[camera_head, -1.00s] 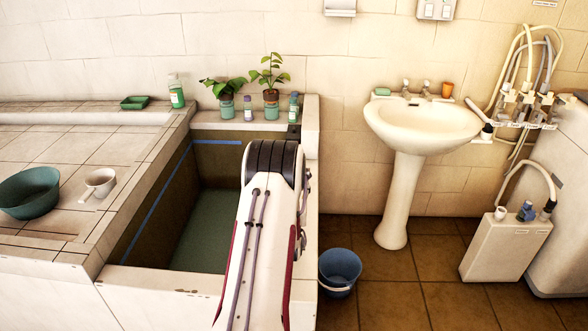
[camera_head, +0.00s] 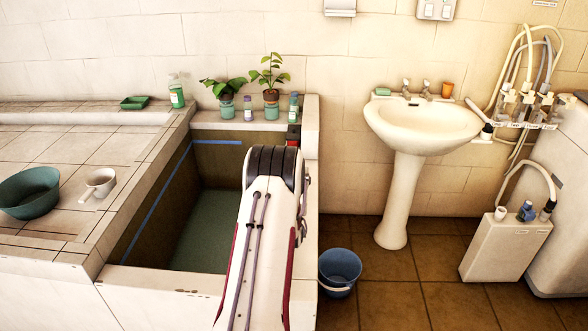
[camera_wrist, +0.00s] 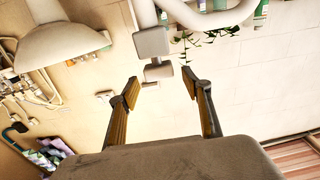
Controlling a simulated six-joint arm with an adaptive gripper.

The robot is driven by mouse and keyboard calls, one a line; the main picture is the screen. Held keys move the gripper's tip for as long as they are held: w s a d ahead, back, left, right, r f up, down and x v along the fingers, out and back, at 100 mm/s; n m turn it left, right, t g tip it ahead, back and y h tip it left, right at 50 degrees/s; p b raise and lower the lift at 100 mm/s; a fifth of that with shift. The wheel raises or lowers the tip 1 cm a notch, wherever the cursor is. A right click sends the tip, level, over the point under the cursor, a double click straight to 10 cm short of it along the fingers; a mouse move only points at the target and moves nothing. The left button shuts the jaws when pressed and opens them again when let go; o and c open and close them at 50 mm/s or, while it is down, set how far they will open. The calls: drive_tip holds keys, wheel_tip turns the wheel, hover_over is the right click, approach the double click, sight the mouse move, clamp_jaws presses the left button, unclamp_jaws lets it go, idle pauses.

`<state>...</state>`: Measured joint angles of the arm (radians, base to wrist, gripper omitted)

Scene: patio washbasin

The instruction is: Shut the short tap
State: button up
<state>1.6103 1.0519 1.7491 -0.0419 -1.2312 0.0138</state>
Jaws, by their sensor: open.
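Two small metal taps stand at the back of the white washbasin (camera_head: 422,122): a left tap (camera_head: 406,87) and a right tap (camera_head: 426,88). I cannot tell which is the short tap. A row of hose fittings (camera_head: 530,106) with small labels is on the wall to the right. My gripper (camera_wrist: 160,88) is open and empty in the wrist view, its two brown fingers apart, with pale wall beyond.
A sunken tub (camera_head: 208,228) lies under my arm. Potted plants (camera_head: 270,95) and bottles stand on its back ledge. A blue bucket (camera_head: 340,268) is on the floor. A white canister (camera_head: 505,248) stands at right. White blocks (camera_wrist: 152,42) and a pipe show ahead of my gripper.

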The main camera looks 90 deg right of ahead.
drive_tip(key=shift+d, duration=1.75)
drive_tip(key=shift+c, duration=0.5)
drive_tip(key=c, duration=1)
